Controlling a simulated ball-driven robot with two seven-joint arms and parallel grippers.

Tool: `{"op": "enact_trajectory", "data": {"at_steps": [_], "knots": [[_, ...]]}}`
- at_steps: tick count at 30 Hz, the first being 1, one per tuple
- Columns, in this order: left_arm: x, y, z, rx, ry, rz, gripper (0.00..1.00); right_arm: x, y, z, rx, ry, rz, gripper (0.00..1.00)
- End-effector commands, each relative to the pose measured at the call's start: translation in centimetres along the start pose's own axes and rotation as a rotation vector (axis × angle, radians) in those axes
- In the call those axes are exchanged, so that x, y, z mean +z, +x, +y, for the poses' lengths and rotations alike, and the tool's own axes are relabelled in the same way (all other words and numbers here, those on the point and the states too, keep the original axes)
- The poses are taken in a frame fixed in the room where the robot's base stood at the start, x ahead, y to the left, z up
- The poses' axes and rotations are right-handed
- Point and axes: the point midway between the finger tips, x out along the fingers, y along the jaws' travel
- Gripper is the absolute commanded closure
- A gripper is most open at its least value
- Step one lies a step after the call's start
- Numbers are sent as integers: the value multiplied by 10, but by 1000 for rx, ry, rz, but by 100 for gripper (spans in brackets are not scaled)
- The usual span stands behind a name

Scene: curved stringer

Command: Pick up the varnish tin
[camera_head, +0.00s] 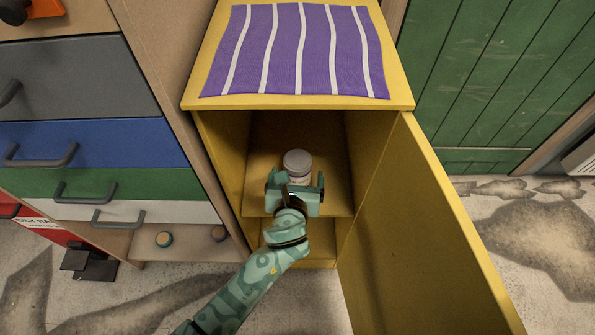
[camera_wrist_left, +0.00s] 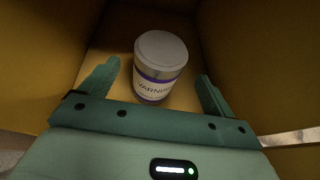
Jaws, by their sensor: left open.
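The varnish tin (camera_head: 298,164) is a white, round tin with a grey lid and a purple band. It stands upright on the shelf (camera_head: 258,187) inside the open yellow cabinet. In the left wrist view the tin (camera_wrist_left: 160,68) shows its label, partly reading "VARNI". My left gripper (camera_head: 295,180) is open at the cabinet's mouth, just in front of the tin. In the left wrist view the two fingers of my left gripper (camera_wrist_left: 158,80) point toward the tin, one on each side, with gaps between them and it. My right gripper is not in view.
The yellow cabinet's door (camera_head: 420,235) stands open to the right. A purple striped cloth (camera_head: 297,50) lies on its top. A drawer unit (camera_head: 70,140) with several coloured drawers stands to the left. Side walls flank the shelf closely.

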Motion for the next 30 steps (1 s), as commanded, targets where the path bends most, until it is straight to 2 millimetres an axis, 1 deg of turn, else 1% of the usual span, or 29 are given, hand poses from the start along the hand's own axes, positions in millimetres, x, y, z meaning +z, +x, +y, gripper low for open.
{"op": "enact_trajectory", "data": {"at_steps": [3, 6, 9, 11, 14, 20, 21, 23, 24, 27, 30], "knots": [[-2, 10, 0, 0, -3, 1, 11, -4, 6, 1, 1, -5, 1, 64], [-6, 28, 1, 0, -5, 4, 11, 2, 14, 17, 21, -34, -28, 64], [-6, 44, 2, -1, -5, 5, 11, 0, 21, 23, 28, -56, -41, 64], [-5, 51, 2, -1, -3, 4, 11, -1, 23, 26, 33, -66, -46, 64], [-1, 56, 2, -1, -3, 2, 11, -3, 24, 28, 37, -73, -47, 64], [2, 55, 2, -1, -2, -1, 11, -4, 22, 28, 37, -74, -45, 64], [2, 55, 2, -1, -2, -1, 22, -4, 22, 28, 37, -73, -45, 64], [2, 55, 2, -1, -2, -1, 39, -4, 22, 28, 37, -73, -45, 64], [2, 55, 2, -1, -2, 0, 50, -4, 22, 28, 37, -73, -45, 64], [2, 55, 2, -1, -2, 0, 75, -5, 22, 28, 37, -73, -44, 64], [3, 55, 2, -2, -3, -3, 75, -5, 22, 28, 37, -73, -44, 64]]}}
